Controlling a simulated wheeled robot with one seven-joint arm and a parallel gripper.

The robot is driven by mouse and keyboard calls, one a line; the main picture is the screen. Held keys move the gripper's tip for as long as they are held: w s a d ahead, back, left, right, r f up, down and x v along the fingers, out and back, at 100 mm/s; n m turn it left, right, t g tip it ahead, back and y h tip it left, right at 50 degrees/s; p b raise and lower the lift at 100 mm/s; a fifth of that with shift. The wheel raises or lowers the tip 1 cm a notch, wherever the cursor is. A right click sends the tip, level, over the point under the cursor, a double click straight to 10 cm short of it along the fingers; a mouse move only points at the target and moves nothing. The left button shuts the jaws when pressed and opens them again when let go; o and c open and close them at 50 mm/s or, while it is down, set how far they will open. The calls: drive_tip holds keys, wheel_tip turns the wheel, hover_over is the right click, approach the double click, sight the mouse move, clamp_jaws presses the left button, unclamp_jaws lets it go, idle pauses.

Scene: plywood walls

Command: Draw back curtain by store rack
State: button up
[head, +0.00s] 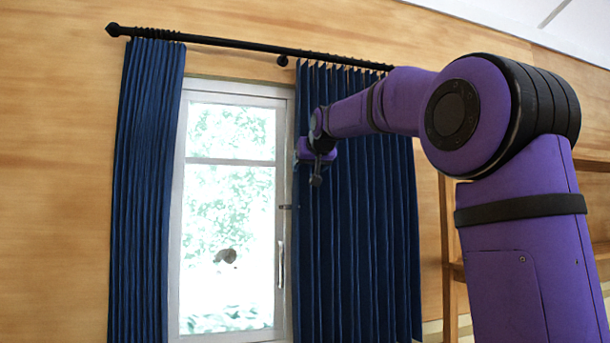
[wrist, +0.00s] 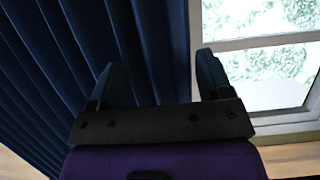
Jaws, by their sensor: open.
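The right curtain (head: 365,230), dark blue and pleated, hangs beside the wooden rack (head: 448,240). It covers the right edge of the window and part of the wall. My gripper (head: 316,178) is at the curtain's left edge, at upper mid-height. In the wrist view my gripper (wrist: 160,72) has its two fingers apart. The curtain (wrist: 60,70) fills the left and the space between the fingers, and its edge runs near the right finger. Whether cloth lies between the fingers or just beyond them, I cannot tell.
A left blue curtain (head: 145,190) hangs gathered at the window's left side. The black rod (head: 230,44) carries both. The white-framed window (head: 230,200) with a handle lies between them; it also shows in the wrist view (wrist: 265,75). My arm crosses in front of the right curtain.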

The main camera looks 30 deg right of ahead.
sight(304, 173)
drive_tip(key=shift+x, duration=2.75)
drive_tip(key=shift+a+r, duration=0.1)
drive_tip(key=shift+c, duration=0.2)
drive_tip(key=c, duration=1.2)
drive_tip(key=s+d, duration=0.2)
drive_tip(key=d, duration=0.7)
drive_tip(key=s+d, duration=0.3)
drive_tip(key=d, duration=0.5)
drive_tip(key=s+d, duration=0.2)
drive_tip(key=d, duration=0.7)
drive_tip(key=shift+s+d, duration=0.35)
drive_tip(key=shift+s, duration=0.05)
drive_tip(key=shift+c, duration=0.2)
drive_tip(key=o, duration=1.3)
drive_tip(key=v, duration=1)
drive_tip(key=shift+s+a, duration=0.15)
drive_tip(key=shift+s, duration=0.2)
drive_tip(key=shift+a, duration=0.1)
